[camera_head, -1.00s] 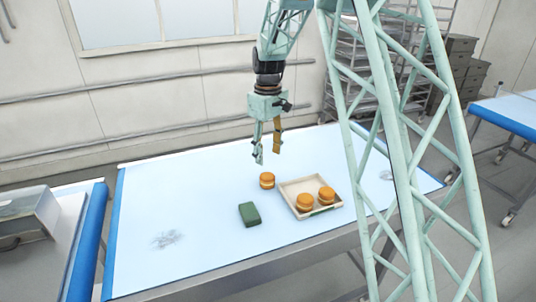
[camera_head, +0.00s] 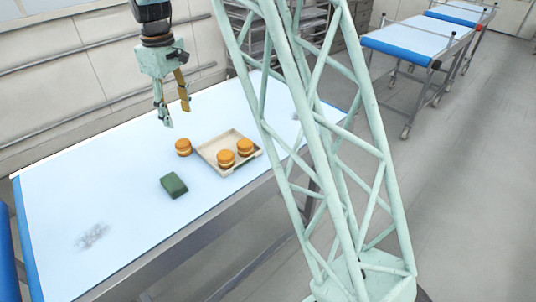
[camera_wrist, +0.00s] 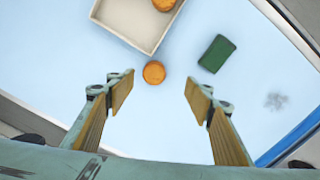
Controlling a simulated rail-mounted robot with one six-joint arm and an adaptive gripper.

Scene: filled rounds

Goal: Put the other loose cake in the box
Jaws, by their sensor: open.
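One loose round orange cake (camera_head: 183,147) stands on the table just left of the shallow cream box (camera_head: 207,157). In the wrist view the cake (camera_wrist: 154,72) lies ahead of the fingertips, roughly between them, close to a corner of the box (camera_wrist: 127,41). Two similar cakes (camera_head: 226,158) (camera_head: 245,147) are in the box in the head view. My gripper (camera_head: 177,112) is open and empty, above the table near the loose cake. It also shows in the wrist view (camera_wrist: 158,82), with fingers spread wide on both sides.
A dark green block (camera_head: 174,185) lies on the pale blue table (camera_head: 120,180) in front of the loose cake. A grey smudge (camera_head: 91,236) marks the table's near left. Other blue-edged tables (camera_head: 420,40) stand at the right. The table's left part is mostly clear.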

